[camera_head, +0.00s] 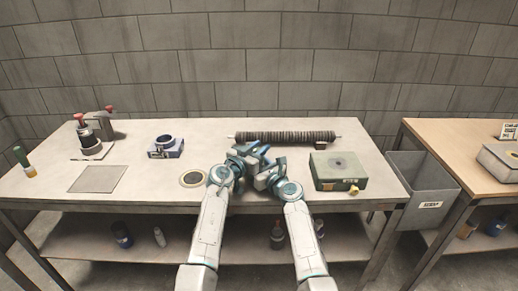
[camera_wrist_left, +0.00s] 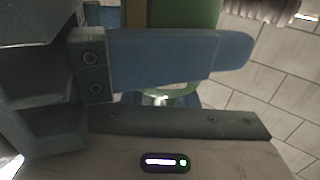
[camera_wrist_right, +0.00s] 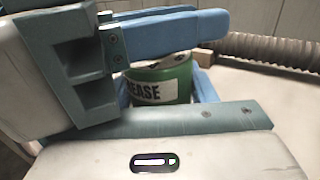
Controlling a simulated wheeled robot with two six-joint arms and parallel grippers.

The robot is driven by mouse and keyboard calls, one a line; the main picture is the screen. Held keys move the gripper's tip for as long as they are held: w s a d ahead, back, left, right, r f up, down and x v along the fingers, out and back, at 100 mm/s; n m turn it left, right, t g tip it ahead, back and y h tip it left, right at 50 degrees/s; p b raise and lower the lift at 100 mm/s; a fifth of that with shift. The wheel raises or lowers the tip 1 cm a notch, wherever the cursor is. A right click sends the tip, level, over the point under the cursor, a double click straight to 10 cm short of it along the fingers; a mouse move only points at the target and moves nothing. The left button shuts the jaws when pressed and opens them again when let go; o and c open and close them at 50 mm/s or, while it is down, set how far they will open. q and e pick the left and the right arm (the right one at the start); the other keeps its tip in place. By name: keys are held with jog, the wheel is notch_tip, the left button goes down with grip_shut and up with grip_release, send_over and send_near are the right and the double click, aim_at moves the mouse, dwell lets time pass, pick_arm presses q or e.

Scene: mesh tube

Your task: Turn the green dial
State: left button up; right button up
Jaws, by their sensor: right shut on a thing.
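A green box (camera_head: 340,169) with a round dark patch on top and a small yellowish part (camera_head: 354,190) low on its front sits on the bench right of my grippers. I cannot make out a clear green dial on it. My right gripper (camera_head: 263,172) is shut on a green can (camera_wrist_right: 160,84) with a pale label reading "EASE", partly cut off by the finger. My left gripper (camera_head: 243,155) is close beside the right one. In the left wrist view its jaws look open, with green and pale rounded surfaces (camera_wrist_left: 165,90) between and behind them. The grippers hide most of the can from the head camera.
A ribbed dark tube (camera_head: 285,137) lies behind the grippers. A round disc (camera_head: 193,179), a flat plate (camera_head: 97,179), a grey-blue fixture (camera_head: 165,147) and red-knobbed devices (camera_head: 88,138) stand to the left. A grey bin (camera_head: 425,183) stands beyond the bench's right end.

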pick_arm(q)
jog(key=shift+c, duration=1.1)
jog(key=shift+f+n+t+y, duration=0.1)
jog(key=shift+n+t+y, duration=0.2)
jog(key=shift+n+y, duration=0.15)
jog(key=shift+a+n+t+y, duration=0.1)
jog(key=shift+n+t+y, duration=0.25)
jog(key=shift+y, duration=0.3)
jog(key=o, duration=1)
jog(key=shift+r, duration=0.2)
notch_tip(320, 180, up, 10)
jog(key=shift+f, duration=0.15)
